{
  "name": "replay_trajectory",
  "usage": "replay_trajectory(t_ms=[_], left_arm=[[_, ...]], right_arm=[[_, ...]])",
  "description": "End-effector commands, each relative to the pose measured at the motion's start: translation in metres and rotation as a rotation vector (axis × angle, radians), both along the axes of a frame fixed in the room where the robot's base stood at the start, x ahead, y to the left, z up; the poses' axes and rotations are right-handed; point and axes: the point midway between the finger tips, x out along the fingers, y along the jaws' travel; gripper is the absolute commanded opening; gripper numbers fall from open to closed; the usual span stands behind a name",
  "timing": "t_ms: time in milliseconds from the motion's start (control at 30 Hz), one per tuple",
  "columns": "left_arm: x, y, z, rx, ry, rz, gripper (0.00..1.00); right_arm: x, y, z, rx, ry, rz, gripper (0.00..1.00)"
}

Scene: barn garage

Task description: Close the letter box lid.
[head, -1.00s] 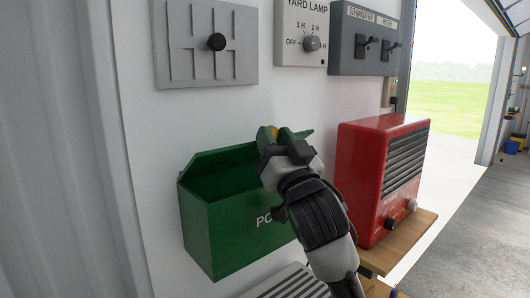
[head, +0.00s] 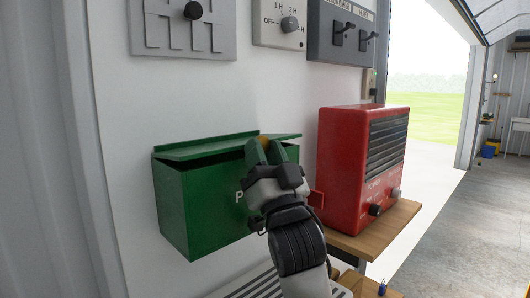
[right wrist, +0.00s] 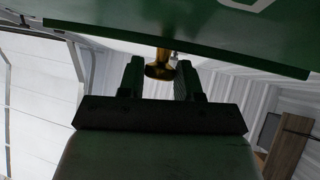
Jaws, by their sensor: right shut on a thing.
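The green letter box (head: 190,215) is on the white wall, its white lettering partly hidden by my right arm. Its lid (head: 210,147) is tilted down low over the box, with a narrow dark gap under its front edge. My right gripper (head: 267,150) is at the right part of the lid's front edge, shut on the brass knob (head: 264,142). In the right wrist view the knob (right wrist: 160,68) shows between the two fingers, beside the green box. My left gripper is not in view.
A red heater (head: 345,165) stands on a wooden shelf (head: 375,235) just right of my right gripper. An open doorway is at the right.

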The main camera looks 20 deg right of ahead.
Motion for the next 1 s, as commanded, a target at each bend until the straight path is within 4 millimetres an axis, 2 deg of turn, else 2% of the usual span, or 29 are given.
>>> replay_trajectory(t_ms=[33, 333, 367, 400, 833, 1000], left_arm=[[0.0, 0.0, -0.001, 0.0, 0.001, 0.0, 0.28], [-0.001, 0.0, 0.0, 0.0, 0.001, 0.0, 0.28], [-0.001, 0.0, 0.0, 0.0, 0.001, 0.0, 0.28], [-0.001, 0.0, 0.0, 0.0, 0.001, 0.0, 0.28], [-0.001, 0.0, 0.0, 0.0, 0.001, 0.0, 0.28], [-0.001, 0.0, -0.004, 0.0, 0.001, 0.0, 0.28]], right_arm=[[0.004, 0.001, -0.005, -0.001, 0.016, -0.001, 0.0], [0.004, 0.001, -0.005, -0.002, 0.018, 0.0, 0.0], [0.004, 0.001, -0.005, -0.002, 0.018, 0.0, 0.39], [0.004, 0.001, -0.005, -0.002, 0.018, 0.0, 0.44], [0.003, 0.002, -0.004, -0.001, 0.014, 0.002, 0.44], [-0.005, 0.001, -0.014, 0.0, 0.014, 0.004, 0.44]])
